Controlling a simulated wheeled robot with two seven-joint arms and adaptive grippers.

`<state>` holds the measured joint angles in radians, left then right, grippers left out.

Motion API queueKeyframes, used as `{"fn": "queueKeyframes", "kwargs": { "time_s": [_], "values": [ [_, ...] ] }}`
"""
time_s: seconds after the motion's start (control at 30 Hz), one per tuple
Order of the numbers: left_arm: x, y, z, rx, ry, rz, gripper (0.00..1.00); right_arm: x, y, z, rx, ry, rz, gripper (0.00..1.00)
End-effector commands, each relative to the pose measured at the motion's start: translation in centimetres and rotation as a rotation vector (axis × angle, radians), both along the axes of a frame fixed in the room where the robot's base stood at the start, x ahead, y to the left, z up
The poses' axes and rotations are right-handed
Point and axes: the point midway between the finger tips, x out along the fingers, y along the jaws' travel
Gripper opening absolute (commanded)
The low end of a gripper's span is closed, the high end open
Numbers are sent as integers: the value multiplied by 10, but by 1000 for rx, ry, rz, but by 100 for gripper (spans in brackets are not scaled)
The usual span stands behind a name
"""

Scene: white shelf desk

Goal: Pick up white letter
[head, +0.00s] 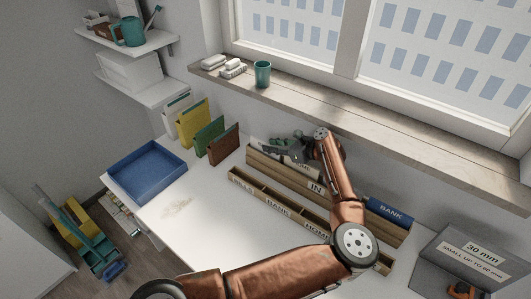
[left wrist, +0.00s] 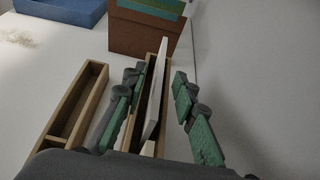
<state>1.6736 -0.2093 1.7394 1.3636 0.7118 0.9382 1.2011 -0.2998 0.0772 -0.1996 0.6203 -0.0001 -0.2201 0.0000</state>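The white letter (left wrist: 156,95) stands upright, slightly tilted, in the left end of the back wooden organizer (left wrist: 140,120). My left gripper (left wrist: 158,82) is open, with one green-padded finger on each side of the letter. Gaps show between the letter and both fingers. In the head view the left gripper (head: 278,146) is over the left end of the back organizer (head: 262,161), and the gripper and arm hide much of the slot. How deep the letter sits is hidden. My right gripper is not in view.
A front labelled organizer (head: 262,197) lies parallel. Brown (head: 224,146), green and yellow folders stand left of the gripper, near a blue tray (head: 147,170). A window sill (head: 300,100) with a teal cup (head: 262,74) runs behind. A grey box (head: 470,258) is at right.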

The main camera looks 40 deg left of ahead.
Motion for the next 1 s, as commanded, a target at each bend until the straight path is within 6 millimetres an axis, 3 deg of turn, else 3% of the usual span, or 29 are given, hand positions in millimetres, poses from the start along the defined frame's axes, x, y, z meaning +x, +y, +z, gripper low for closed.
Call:
{"fn": "queueKeyframes", "kwargs": {
  "time_s": [0.27,0.67,1.0],
  "values": [
    [0,3,-1,0,0,-1,26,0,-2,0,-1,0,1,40],
    [0,3,-1,0,0,-1,0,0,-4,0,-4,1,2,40],
    [0,3,-1,0,0,-1,0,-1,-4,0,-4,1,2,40]
  ]
}}
